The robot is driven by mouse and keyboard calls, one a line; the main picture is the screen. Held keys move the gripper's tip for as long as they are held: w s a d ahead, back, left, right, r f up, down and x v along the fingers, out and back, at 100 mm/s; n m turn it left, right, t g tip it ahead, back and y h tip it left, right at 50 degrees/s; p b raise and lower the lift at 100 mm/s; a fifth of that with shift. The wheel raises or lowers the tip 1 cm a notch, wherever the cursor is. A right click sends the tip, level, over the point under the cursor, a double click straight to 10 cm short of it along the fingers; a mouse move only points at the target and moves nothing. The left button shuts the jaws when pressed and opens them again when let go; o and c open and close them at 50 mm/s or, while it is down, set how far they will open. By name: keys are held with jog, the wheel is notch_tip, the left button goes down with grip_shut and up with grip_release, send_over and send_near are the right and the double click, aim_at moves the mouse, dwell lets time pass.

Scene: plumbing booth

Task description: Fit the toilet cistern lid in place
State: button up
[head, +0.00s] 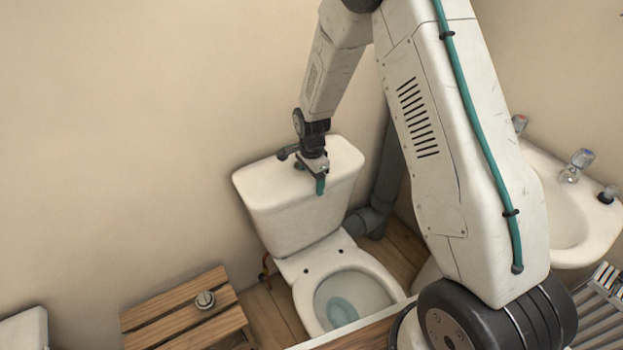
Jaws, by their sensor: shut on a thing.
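The white cistern lid (262,183) lies level across the top of the white toilet cistern (295,222), against the back wall. My gripper (319,183) points down at the lid's front edge, right of its middle. It is shut on the lid, with one teal fingertip showing in front of that edge.
The toilet bowl (348,296) stands open below. A slatted wooden stool (165,318) with a small round metal part (205,299) is at the lower left. A grey waste pipe (386,185) rises right of the cistern. A washbasin (565,205) is at the right.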

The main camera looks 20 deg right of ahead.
jog(key=shift+w+r, duration=0.1)
jog(key=o, duration=2.1)
notch_tip(320, 180, up, 8)
jog(key=shift+f, duration=0.1)
